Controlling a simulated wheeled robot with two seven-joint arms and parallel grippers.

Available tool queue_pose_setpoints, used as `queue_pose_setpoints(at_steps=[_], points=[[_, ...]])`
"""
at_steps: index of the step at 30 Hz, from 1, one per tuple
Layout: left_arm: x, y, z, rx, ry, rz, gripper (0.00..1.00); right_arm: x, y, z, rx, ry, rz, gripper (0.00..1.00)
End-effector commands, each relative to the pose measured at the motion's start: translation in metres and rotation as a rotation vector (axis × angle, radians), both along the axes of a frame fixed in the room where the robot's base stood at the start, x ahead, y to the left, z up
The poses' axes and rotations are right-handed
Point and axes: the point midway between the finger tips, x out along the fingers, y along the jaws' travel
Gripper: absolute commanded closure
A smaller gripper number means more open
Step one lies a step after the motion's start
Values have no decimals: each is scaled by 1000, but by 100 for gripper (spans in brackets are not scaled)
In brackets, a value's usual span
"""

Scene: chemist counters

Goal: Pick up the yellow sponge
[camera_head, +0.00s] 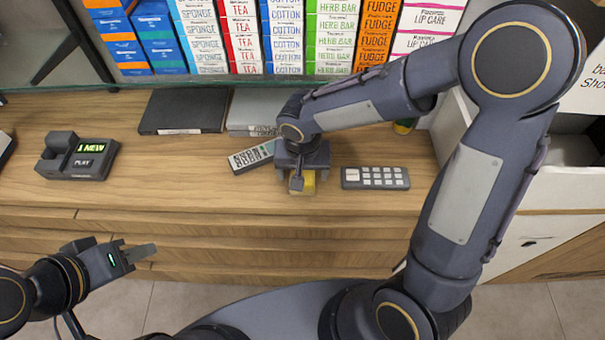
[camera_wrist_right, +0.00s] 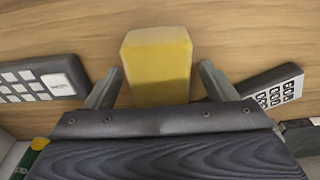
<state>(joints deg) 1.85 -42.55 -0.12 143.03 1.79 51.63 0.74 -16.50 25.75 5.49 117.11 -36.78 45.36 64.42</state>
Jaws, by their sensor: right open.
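The yellow sponge (camera_head: 308,184) lies on the wooden counter (camera_head: 230,195) near its front edge, partly hidden under my right gripper (camera_head: 298,183) in the head view. In the right wrist view the sponge (camera_wrist_right: 157,62) shows as a yellow block between the two fingers of my right gripper (camera_wrist_right: 161,78). The fingers are open, one on each side of it, with a small gap on the right; contact on the left is hard to tell. My left gripper (camera_head: 140,252) is at the lower left, in front of the counter and away from the sponge; its finger opening is unclear.
A grey remote (camera_head: 252,157) lies left of the sponge and a dark keypad remote (camera_head: 375,178) right of it. Behind are a black flat box (camera_head: 183,111) and a grey one (camera_head: 253,112). A small display device (camera_head: 78,157) stands at left. Boxed goods (camera_head: 285,35) line the back.

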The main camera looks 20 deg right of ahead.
Motion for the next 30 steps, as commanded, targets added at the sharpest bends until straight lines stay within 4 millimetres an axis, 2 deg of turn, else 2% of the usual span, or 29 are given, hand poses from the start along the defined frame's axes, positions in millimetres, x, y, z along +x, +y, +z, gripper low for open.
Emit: queue_pose_setpoints(at_steps=[14, 25, 30], points=[[0, 0, -3, 0, 0, 0, 64, 0, 0, -2, 0, 0, 0, 22], [0, 0, -3, 0, 0, 0, 64, 0, 0, -2, 0, 0, 0, 69], [0, 0, -3, 0, 0, 0, 64, 0, 0, -2, 0, 0, -1, 70]])
